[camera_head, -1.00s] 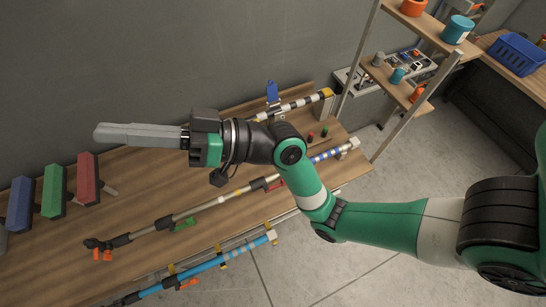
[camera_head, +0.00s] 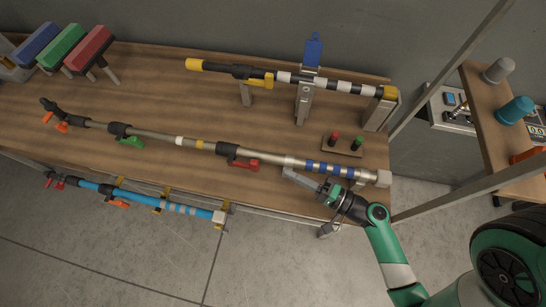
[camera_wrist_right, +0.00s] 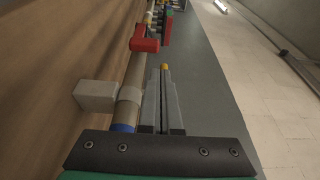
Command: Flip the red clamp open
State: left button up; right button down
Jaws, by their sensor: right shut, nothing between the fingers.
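The red clamp (camera_head: 245,164) is on the long grey-brown pole (camera_head: 198,144), just right of a black collar. Its red lever lies close along the pole's near side. It also shows in the right wrist view (camera_wrist_right: 145,44), ahead and left of the fingertips. My right gripper (camera_head: 288,173) is shut and empty, beside the pole's near side, right of the clamp, with a gap between. In the right wrist view its fingers (camera_wrist_right: 163,72) point forward along the pole. My left gripper is not in view.
A black-and-white pole (camera_head: 328,85) with a yellow clamp (camera_head: 262,80) lies behind. A blue pole (camera_head: 160,203) runs along the front edge. A green clamp (camera_head: 131,141) sits farther left on the same pole. A button board (camera_head: 343,147) stands behind my gripper. A shelf post rises right.

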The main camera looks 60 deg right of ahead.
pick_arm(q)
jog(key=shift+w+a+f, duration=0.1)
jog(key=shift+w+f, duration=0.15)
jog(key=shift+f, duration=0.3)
pick_arm(e)
jog(key=shift+d+f+m+h, duration=0.3)
jog(key=shift+f, duration=0.4)
jog(key=shift+w, duration=0.1)
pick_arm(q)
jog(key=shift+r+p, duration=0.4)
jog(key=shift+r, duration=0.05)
pick_arm(e)
jog(key=w, duration=1)
jog(key=shift+a, duration=0.25)
jog(key=shift+s+d, duration=0.1)
